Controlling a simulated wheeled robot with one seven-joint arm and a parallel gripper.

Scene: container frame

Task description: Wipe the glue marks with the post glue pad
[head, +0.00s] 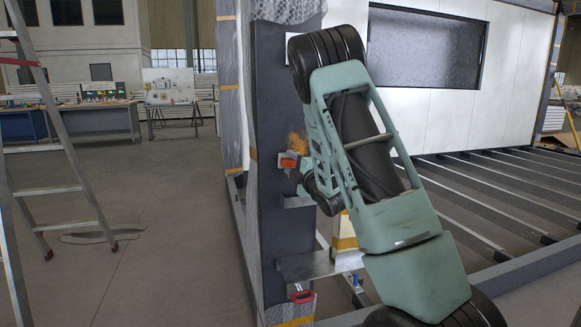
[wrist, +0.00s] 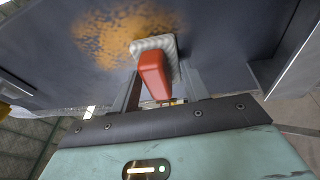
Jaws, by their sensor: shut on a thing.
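The glue pad (head: 289,160) has an orange-red handle and a pale, ridged pad face. My gripper (head: 301,164) is shut on its handle, which also shows in the wrist view (wrist: 153,76). The pale pad (wrist: 140,46) is at the dark grey post (head: 270,105); it looks close against the surface, but I cannot tell if it touches. An orange-brown glue mark (wrist: 115,32) spreads over the post above and left of the pad. In the head view the mark (head: 297,139) lies just above the pad, partly hidden by my arm.
A grey shelf plate (head: 305,266) juts from the post low down, with a red-handled object (head: 302,296) below it. A stepladder (head: 60,140) stands at left. Floor beams (head: 500,190) and a white panel wall (head: 510,100) lie at right. The floor between ladder and post is mostly clear.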

